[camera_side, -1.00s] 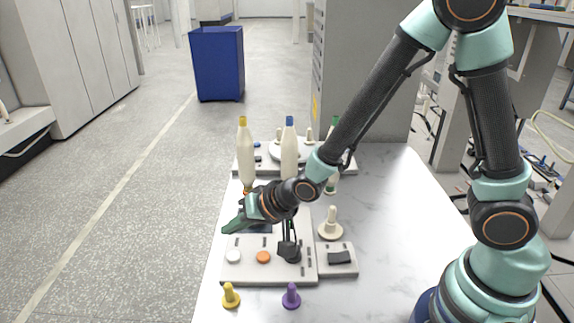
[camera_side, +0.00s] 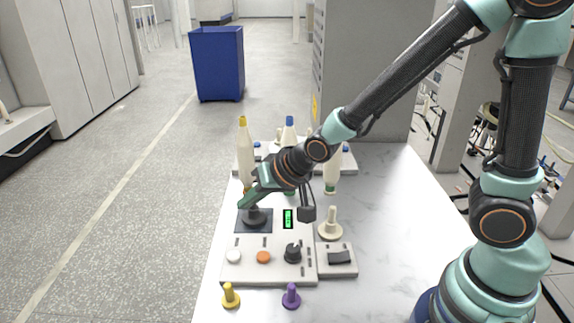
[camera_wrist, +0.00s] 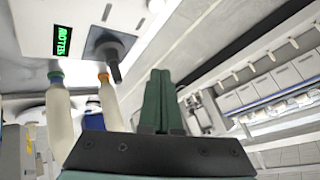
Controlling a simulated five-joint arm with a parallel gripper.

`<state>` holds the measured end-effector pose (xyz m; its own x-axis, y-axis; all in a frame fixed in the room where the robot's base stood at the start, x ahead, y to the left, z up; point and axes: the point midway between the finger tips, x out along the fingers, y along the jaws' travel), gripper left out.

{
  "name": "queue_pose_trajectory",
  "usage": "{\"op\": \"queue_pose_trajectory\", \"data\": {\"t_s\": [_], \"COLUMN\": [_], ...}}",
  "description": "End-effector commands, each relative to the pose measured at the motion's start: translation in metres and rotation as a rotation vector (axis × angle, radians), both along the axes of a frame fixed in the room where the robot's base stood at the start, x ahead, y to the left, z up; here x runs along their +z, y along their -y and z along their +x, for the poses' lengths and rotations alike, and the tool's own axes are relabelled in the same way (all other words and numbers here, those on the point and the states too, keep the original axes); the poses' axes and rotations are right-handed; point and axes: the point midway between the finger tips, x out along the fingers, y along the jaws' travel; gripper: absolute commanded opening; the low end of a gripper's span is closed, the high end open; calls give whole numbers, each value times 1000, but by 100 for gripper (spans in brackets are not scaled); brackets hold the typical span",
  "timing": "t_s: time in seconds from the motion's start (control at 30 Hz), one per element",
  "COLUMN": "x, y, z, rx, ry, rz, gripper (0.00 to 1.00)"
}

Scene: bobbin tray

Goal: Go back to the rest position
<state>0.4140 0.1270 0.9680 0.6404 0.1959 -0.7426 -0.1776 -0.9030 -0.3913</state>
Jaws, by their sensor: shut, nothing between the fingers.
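My gripper (camera_side: 247,199) is shut and empty, with its green fingers held above the control panel (camera_side: 232,272), pointing left. In the wrist view my gripper's closed fingers (camera_wrist: 160,100) show with nothing between them. The panel carries a black joystick-like knob on a dark square (camera_side: 255,217), a small green display (camera_side: 288,218), a white button (camera_side: 233,257), an orange button (camera_side: 263,258) and a black dial (camera_side: 293,252). The display also shows in the wrist view (camera_wrist: 63,41).
Cream bottles with a yellow cap (camera_side: 243,140) and a blue cap (camera_side: 289,132) stand behind the panel, partly hidden by my arm. A cream peg (camera_side: 331,226), a yellow peg (camera_side: 229,296) and a purple peg (camera_side: 291,297) stand around it. The table's right side (camera_side: 390,200) is clear.

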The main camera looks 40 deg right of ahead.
Motion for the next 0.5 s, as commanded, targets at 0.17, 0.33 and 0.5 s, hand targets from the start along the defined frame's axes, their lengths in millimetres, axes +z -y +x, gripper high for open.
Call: {"op": "queue_pose_trajectory", "data": {"t_s": [0.17, 0.33, 0.5], "x": [46, 79, 101], "y": [45, 81, 109], "z": [-20, -53, -92], "rx": [45, 101, 160], "ry": [-24, -71, -123], "rz": [-126, -237, -325], "gripper": [0, 0, 0]}}
